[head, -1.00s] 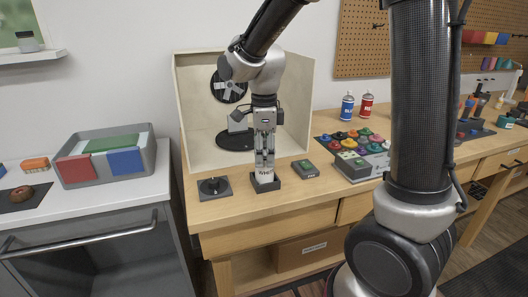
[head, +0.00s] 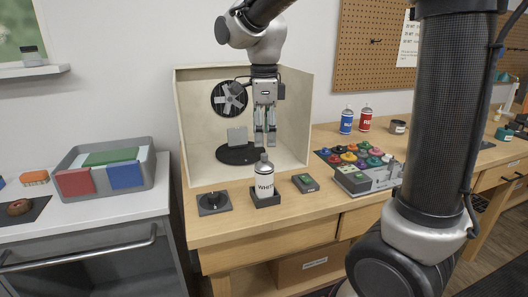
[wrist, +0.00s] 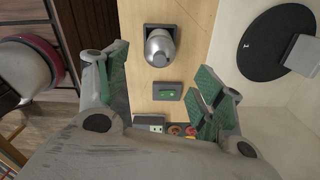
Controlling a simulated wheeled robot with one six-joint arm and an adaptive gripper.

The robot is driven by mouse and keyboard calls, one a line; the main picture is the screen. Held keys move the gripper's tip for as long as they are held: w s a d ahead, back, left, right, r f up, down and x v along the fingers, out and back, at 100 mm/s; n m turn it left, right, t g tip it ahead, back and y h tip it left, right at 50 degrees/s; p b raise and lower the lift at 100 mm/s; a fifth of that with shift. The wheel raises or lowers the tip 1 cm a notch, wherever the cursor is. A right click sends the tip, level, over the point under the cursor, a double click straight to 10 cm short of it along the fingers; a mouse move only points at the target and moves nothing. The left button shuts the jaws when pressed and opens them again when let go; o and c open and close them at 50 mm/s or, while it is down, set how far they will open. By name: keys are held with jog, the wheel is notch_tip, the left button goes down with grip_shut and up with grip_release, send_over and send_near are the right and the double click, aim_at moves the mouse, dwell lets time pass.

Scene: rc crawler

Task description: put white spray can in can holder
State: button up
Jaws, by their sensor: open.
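The white spray can (head: 264,180) stands upright in the black square can holder (head: 266,200) on the wooden bench, in front of the spray booth. Its label reads "WHIT" in the head view. In the wrist view I see the can (wrist: 160,47) from above, its grey top showing, with the dark holder (wrist: 150,27) around its base. My gripper (head: 265,138) is open and empty, above and slightly behind the can, apart from it. Its two green-padded fingers (wrist: 165,95) are spread wide in the wrist view.
The booth (head: 195,130) with a fan and a black turntable (head: 238,153) holding a grey panel stands behind. A black knob box (head: 214,202) is left of the holder, and a green-button box (head: 305,183) is right. Several colored caps (head: 358,153) and blue (head: 346,121) and red (head: 365,118) cans stand further right.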

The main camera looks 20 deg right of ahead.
notch_tip(320, 180, up, 2)
jog(key=shift+r, duration=0.1)
jog(key=shift+d, duration=0.1)
jog(key=s+d+n+t, duration=0.2)
jog(key=s+d+n, duration=0.5)
jog(key=s+n, duration=0.2)
jog(key=s+d+f+n+t, duration=0.1)
jog(key=s+d+n+t, duration=0.1)
jog(key=s+d+n, duration=0.5)
jog(key=s+n, duration=0.3)
jog(key=n, duration=0.2)
jog(key=shift+d+f, duration=0.25)
jog(key=shift+d, duration=0.1)
dwell(0.5)
